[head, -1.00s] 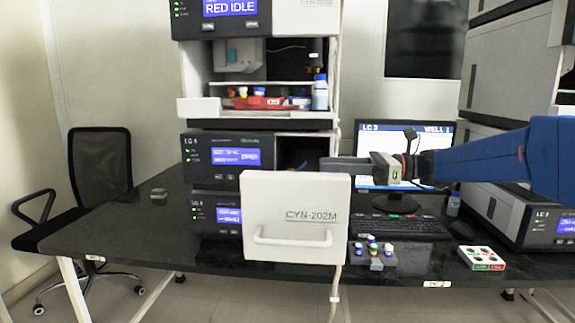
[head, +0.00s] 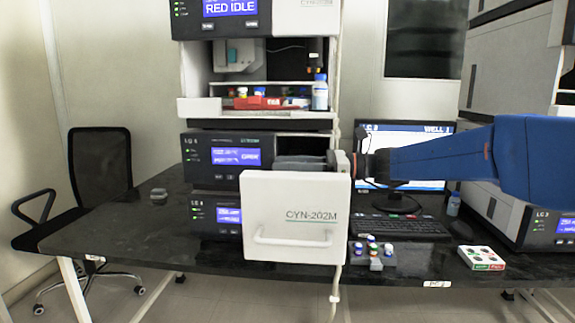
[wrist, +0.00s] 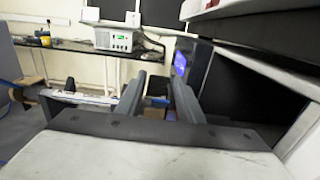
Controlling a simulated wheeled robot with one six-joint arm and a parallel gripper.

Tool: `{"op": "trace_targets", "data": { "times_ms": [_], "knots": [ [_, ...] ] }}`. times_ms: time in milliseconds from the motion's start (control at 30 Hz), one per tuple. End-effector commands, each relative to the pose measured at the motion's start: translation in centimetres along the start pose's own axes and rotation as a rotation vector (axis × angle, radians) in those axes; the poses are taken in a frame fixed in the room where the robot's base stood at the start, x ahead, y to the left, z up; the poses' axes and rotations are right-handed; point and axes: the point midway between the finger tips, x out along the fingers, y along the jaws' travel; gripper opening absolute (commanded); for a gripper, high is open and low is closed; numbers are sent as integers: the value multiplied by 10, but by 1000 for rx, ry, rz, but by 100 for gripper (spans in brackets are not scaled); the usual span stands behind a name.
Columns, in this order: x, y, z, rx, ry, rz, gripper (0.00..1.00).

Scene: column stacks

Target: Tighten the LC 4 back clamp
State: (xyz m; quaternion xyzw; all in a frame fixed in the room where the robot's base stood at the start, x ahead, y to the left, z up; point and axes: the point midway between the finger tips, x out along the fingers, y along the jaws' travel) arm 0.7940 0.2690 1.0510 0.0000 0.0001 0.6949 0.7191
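The left instrument stack holds a dark module (head: 200,157) with a lit blue screen; its small label looks like LC 4 but is hard to read. Below it, a white front panel marked CYN-202M (head: 296,218) stands forward of the stack. My gripper (head: 283,161) reaches leftward into the gap behind and above this panel. In the wrist view my gripper (wrist: 158,85) shows two dark fingers apart, with nothing evident between them. A lit blue screen (wrist: 180,63) shows just beyond the right finger. I cannot make out the back clamp in either view.
A red tray with bottles (head: 262,103) sits on the shelf above. A monitor (head: 405,140) and keyboard (head: 400,227) stand behind and below my arm. Small vials (head: 372,250) and a white tray (head: 481,258) lie on the bench.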

Motion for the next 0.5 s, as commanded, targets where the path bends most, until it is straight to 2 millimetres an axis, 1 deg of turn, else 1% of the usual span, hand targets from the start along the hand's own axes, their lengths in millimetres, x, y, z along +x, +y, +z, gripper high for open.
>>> {"op": "trace_targets", "data": {
  "times_ms": [167, 200, 267, 300, 333, 500],
  "knots": [
    [0, 0, 0, 0, 0, 0, 34],
    [0, 0, 0, 0, 0, 0, 30],
    [0, 0, 0, 0, 0, 0, 15],
    [0, 0, 0, 0, 0, 0, 6],
    [0, 0, 0, 0, 0, 0, 0],
    [0, 0, 0, 0, 2, 0, 0]
  ]
}}
